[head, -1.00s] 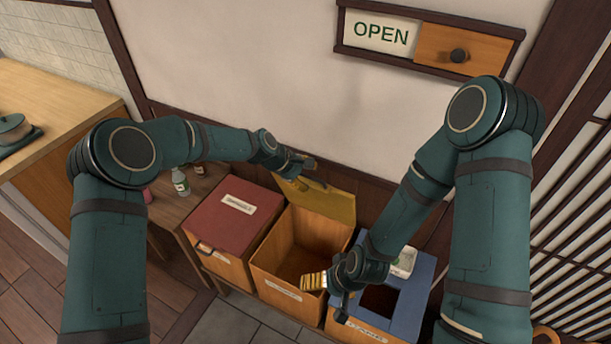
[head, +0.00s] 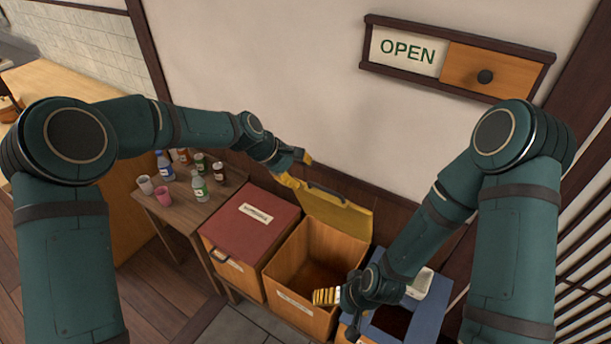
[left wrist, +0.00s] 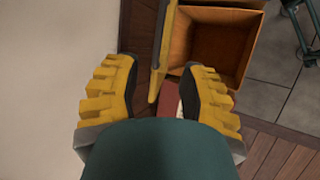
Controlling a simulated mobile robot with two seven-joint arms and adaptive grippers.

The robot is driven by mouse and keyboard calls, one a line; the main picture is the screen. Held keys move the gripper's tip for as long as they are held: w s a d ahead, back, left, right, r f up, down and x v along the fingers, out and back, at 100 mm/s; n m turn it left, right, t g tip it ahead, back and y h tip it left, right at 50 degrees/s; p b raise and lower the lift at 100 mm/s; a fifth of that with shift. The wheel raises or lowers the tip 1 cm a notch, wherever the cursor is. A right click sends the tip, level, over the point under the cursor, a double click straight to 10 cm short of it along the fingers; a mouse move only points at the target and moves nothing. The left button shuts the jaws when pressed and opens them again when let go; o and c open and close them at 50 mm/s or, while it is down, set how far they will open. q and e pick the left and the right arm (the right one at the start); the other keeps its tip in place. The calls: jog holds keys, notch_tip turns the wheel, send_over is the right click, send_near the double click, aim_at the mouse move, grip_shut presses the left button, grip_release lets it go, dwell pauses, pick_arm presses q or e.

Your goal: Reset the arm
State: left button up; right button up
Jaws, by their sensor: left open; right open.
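My left gripper (head: 296,168) is near the wall, beside the raised yellow lid (head: 335,212) of the middle bin. In the left wrist view its two yellow fingers (left wrist: 160,95) are apart, with the lid's edge showing between them; I cannot tell whether they touch it. The middle bin (head: 290,306) stands open and looks empty.
The red-lidded bin (head: 250,222) at the left is shut. A white container (head: 425,283) sits on the blue-topped bin. A small wooden table (head: 180,212) holds several bottles and cups. An OPEN sign (head: 408,50) hangs on the wall.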

dwell(0.4)
pick_arm(q)
jog(key=s+a+f+m+y+b, duration=0.1)
jog(key=s+a+f+m+b, duration=0.1)
jog(key=s+f, duration=0.6)
jog(key=s+a+f+m+y+b, duration=0.1)
jog(key=s+a+f+m+b, duration=0.2)
jog(key=s+a+f, duration=0.3)
jog(key=s+a+f+m+y+b, duration=0.1)
jog(key=s+a+f+b, duration=0.3)
jog(key=s+f, duration=0.8)
notch_tip(320, 180, down, 4)
jog(key=shift+s+a+f+m+y, duration=0.1)
jog(key=shift+s+a+m+y, duration=0.3)
jog(key=shift+m, duration=0.5)
